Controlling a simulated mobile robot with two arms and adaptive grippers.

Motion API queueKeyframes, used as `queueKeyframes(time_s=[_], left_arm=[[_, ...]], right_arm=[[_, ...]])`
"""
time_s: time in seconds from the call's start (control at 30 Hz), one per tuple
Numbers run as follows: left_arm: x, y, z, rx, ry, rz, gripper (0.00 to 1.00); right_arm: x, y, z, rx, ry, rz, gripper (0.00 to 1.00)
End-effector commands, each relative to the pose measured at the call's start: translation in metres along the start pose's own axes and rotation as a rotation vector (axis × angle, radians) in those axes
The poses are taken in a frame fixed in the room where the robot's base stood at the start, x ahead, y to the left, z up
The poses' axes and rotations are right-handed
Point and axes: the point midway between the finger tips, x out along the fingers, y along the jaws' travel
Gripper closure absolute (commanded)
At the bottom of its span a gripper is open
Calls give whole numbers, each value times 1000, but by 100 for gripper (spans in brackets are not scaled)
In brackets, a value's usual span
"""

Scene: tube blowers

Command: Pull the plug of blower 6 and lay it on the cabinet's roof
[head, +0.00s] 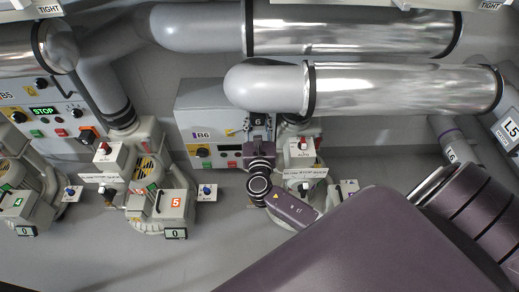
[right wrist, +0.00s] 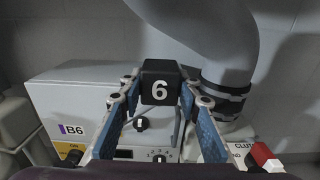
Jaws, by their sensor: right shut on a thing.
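The black plug marked 6 (head: 258,121) is between the fingertips of my right gripper (head: 259,130), at the front of cabinet B6 (head: 215,135) in the head view. In the right wrist view the plug (right wrist: 160,83) faces me, upright, with the blue-padded fingers (right wrist: 160,92) closed on its two sides. The grey cabinet roof (head: 205,97) shows bare to the left of the plug. I cannot tell whether the plug's underside touches anything; no socket or cord shows clearly. My left gripper is not in view.
Blower 6's body (head: 300,150), with a red-topped switch, stands right of the gripper. Blower 5 (head: 165,205) and the B5 panel (head: 45,112) are at left. Floor shows between the blowers.

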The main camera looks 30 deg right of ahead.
Motion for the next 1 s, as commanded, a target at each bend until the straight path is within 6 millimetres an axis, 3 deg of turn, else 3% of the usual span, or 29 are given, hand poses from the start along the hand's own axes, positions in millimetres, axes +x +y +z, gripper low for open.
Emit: queueKeyframes(time_s=[1.0], left_arm=[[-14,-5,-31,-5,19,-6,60]], right_arm=[[0,63,0,2,0,1,100]])
